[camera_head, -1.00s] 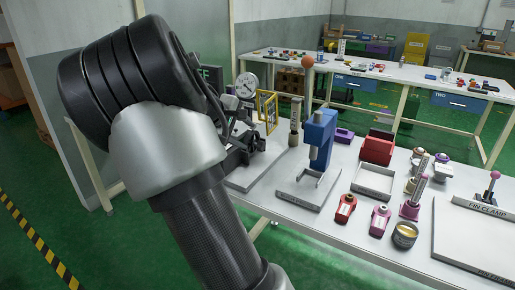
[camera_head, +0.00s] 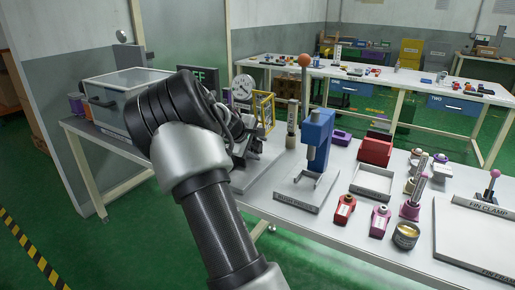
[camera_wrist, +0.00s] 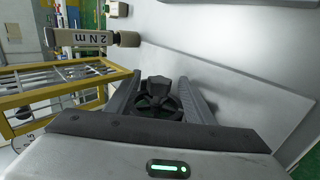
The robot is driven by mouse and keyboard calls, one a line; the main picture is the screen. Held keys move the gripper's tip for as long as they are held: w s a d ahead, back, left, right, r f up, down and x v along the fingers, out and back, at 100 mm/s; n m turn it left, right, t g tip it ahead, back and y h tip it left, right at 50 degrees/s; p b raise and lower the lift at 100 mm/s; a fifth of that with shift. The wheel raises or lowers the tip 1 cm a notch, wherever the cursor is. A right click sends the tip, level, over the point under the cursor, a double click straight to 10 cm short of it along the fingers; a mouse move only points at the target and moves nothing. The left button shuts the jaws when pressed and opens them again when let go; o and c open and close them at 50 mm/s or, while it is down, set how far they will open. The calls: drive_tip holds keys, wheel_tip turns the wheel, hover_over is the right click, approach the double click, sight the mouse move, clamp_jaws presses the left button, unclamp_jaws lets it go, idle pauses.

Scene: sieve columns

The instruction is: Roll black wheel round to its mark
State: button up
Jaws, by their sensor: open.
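The black wheel (camera_wrist: 158,98) is in the wrist view, a dark round handwheel with a lobed hub and spokes. My gripper (camera_wrist: 160,78) is open, with one grey finger on each side of the wheel. The fingers reach along its left and right sides; I cannot tell whether they touch it. The lower rim is hidden by my gripper's body. In the head view my gripper (camera_head: 243,155) is low over the table's left part, mostly behind my arm. The wheel cannot be made out there. I cannot see its mark in either view.
A yellow frame (camera_wrist: 60,93) stands close left of my gripper, beside a handle marked 2 Nm (camera_wrist: 80,38). A dial gauge (camera_head: 243,87) stands behind my arm. A blue press (camera_head: 317,135) is to the right. A clear-sided box (camera_head: 122,98) is left.

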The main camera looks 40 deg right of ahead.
drive_tip(key=c, duration=1)
drive_tip(key=shift+c, duration=0.2)
drive_tip(key=shift+a+f, duration=0.1)
drive_tip(key=shift+a, duration=0.05)
drive_tip(key=shift+a+f+t+h, duration=0.15)
drive_tip(key=shift+t+h, duration=0.25)
drive_tip(key=shift+h, duration=0.6)
drive_tip(key=shift+s+f+t+h, duration=0.1)
drive_tip(key=shift+f+t+h, duration=0.1)
drive_tip(key=shift+t+h, duration=0.95)
drive_tip(key=shift+g+h, duration=0.45)
drive_tip(key=shift+h, duration=0.1)
drive_tip(key=o, duration=1)
drive_tip(key=shift+o, duration=0.2)
